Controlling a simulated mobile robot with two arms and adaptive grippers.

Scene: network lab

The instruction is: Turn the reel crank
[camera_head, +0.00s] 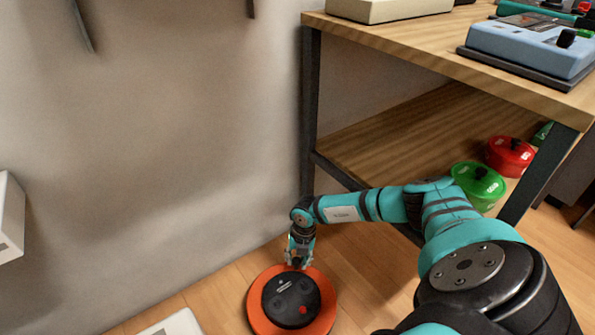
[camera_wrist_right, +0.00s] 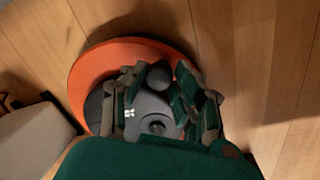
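The reel (camera_head: 257,323) lies on the wooden floor by the wall. It has an orange outer disc and a dark round hub (camera_head: 291,300) with a small red spot. My right gripper (camera_head: 298,264) points down over the reel's far edge. In the right wrist view the orange disc (camera_wrist_right: 105,55) shows behind my right gripper (camera_wrist_right: 160,78). Its fingers are apart, one on each side of a grey rounded knob (camera_wrist_right: 158,76), seemingly the crank's handle. Whether either finger touches the knob is unclear. My left gripper is not in view.
A wooden workbench (camera_head: 400,42) with dark legs stands at right, with devices on top. Its lower shelf (camera_head: 400,130) holds a green reel (camera_head: 480,190) and a red reel (camera_head: 510,157). Pale boxes sit at the left and bottom edges. Floor right of the reel is clear.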

